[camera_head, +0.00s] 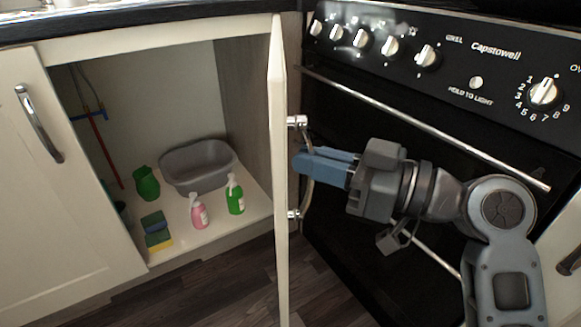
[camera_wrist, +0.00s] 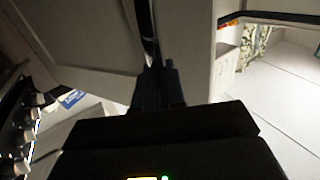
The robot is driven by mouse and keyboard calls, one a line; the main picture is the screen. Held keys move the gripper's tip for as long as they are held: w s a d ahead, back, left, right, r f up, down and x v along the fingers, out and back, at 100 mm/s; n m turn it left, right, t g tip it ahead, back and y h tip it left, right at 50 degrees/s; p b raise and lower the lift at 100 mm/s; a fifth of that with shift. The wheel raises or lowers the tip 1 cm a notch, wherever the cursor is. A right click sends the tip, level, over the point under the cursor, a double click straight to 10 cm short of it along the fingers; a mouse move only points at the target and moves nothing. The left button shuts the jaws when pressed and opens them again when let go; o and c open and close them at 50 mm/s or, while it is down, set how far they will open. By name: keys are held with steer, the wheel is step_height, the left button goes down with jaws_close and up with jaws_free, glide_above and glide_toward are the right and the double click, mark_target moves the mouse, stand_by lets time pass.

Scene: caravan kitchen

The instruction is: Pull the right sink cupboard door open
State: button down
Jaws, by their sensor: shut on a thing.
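The right sink cupboard door (camera_head: 279,180) stands wide open, seen nearly edge-on, at the middle of the head view. Its face fills the upper left of the wrist view (camera_wrist: 75,35). Its curved metal handle (camera_head: 309,190) is on the side facing the cooker. My gripper (camera_head: 308,163) has its blue fingers closed around the upper middle of the handle. In the wrist view the fingers (camera_wrist: 158,85) are dark and meet the handle (camera_wrist: 150,45); the exact contact is hard to see there.
The open cupboard holds a grey basin (camera_head: 198,165), a pink spray bottle (camera_head: 199,212), a green spray bottle (camera_head: 235,196), sponges (camera_head: 157,232) and a green container (camera_head: 146,183). The left cupboard door (camera_head: 60,170) is shut. A black cooker (camera_head: 440,125) stands close on the right, behind my arm.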

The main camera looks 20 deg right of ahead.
steer(key=shift+w+d+h, duration=0.3)
steer(key=shift+w+d, duration=0.05)
steer(key=shift+d, duration=0.25)
steer(key=c, duration=1.5)
jaws_free()
steer(key=shift+o, duration=1.2)
steer(key=shift+a, duration=0.2)
steer(key=shift+s, duration=0.1)
steer(key=p+v, duration=0.1)
steer(key=v, duration=0.6)
steer(key=shift+s+d+f, duration=0.2)
steer(key=shift+s+d, duration=0.05)
steer(key=shift+d, duration=0.05)
